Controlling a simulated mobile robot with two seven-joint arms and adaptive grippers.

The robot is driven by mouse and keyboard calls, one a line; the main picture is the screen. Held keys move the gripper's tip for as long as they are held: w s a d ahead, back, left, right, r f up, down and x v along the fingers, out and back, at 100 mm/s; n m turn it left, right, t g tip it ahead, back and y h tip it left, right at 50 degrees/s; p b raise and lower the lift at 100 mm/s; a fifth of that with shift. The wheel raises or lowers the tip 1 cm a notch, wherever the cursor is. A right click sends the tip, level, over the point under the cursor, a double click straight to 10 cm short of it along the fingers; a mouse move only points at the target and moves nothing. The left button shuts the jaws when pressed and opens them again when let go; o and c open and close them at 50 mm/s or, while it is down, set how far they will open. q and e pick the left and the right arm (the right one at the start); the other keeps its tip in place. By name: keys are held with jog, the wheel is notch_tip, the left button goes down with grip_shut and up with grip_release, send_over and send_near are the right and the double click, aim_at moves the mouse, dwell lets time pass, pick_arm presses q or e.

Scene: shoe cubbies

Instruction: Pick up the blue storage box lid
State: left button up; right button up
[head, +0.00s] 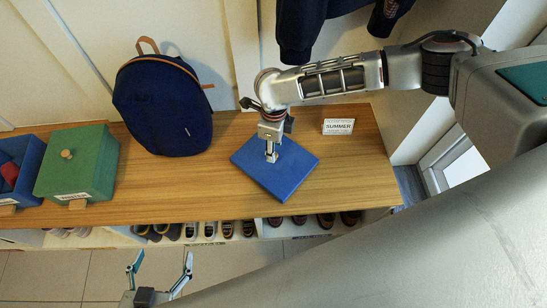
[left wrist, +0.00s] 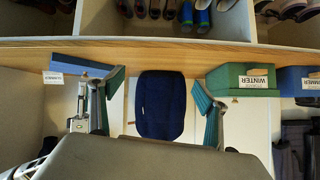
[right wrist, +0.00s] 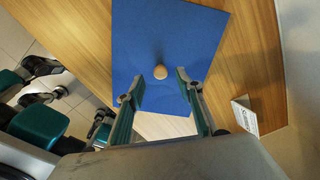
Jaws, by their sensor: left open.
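The blue lid (head: 290,178) lies flat on the wooden bench top, a square slab with a round wooden knob (right wrist: 161,71) at its middle. My right gripper (head: 271,156) is above the lid, pointing down. In the right wrist view its two fingers (right wrist: 160,92) are apart, with the knob just ahead of and between the tips; contact cannot be told. My left gripper (head: 160,268) is open and empty in front of the bench. The lid also shows edge-on in the left wrist view (left wrist: 82,70). The blue box (head: 20,165) stands open at the far left.
A green lidded box (head: 77,165) stands beside the blue box. A dark blue backpack (head: 163,107) stands between it and the lid. A small SUMMER sign (head: 338,127) is right of the lid. Shoes (head: 227,229) fill cubbies under the bench. Dark clothing (head: 298,30) hangs behind.

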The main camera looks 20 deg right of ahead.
notch_tip(320, 180, down, 4)
jog(key=shift+d+r+b, duration=0.1)
jog(key=shift+b, duration=0.3)
jog(key=shift+r, duration=0.1)
grip_shut()
